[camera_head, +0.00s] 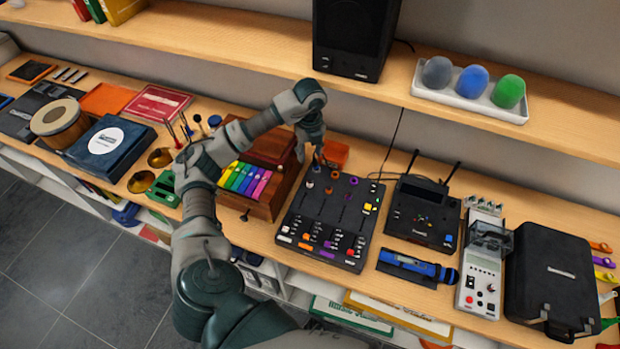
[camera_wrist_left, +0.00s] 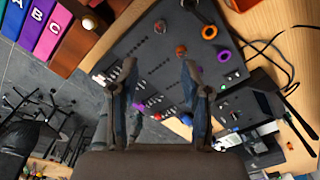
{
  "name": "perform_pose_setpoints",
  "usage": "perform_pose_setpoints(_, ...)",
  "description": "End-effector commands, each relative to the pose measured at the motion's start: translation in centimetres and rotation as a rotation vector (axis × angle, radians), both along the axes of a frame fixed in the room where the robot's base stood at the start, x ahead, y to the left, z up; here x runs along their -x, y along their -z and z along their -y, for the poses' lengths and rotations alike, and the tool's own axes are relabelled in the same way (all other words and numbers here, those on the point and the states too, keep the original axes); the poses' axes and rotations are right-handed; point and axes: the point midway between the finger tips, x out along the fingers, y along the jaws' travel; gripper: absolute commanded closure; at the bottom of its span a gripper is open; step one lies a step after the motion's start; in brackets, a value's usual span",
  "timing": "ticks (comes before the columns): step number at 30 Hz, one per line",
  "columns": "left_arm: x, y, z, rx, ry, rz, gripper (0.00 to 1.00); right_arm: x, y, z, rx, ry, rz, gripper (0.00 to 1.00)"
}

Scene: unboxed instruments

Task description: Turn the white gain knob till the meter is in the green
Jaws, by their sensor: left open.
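The black mixer (camera_head: 322,219) lies on the wooden bench, with orange and purple knobs near its far end and rows of small coloured knobs at its near end. It also fills the middle of the left wrist view (camera_wrist_left: 150,50). A pale grey-white knob (camera_wrist_left: 190,5) sits at the mixer's edge at the top of the left wrist view; I cannot tell if it is the gain knob. No meter reading is legible. My left gripper (camera_head: 312,162) is over the mixer's far end, open and empty; its two fingers (camera_wrist_left: 158,72) show apart. My right gripper is out of view.
A rainbow-keyed wooden instrument (camera_head: 262,207) stands left of the mixer, an orange box (camera_head: 335,153) behind it. A black receiver with antennas (camera_head: 422,216) and a blue microphone (camera_head: 410,265) are to its right. The shelf with a speaker (camera_head: 352,35) overhangs behind.

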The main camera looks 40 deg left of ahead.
Motion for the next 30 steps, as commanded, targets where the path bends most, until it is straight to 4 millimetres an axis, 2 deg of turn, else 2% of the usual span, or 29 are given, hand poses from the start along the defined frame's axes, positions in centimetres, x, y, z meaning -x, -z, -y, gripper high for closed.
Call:
perform_pose_setpoints(9,0.1,7.9,-0.4,0.007,0.002,-0.007,0.53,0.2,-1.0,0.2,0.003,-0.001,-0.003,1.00)
perform_pose_setpoints(15,0.1,12.0,-0.3,0.007,0.004,-0.004,0.53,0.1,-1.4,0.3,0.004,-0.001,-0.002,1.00)
perform_pose_setpoints(21,0.0,14.2,-0.2,0.006,0.003,-0.002,0.53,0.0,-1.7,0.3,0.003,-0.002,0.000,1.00)
perform_pose_setpoints(30,0.0,14.6,0.0,0.004,0.004,0.000,0.53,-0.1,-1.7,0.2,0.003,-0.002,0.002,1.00)
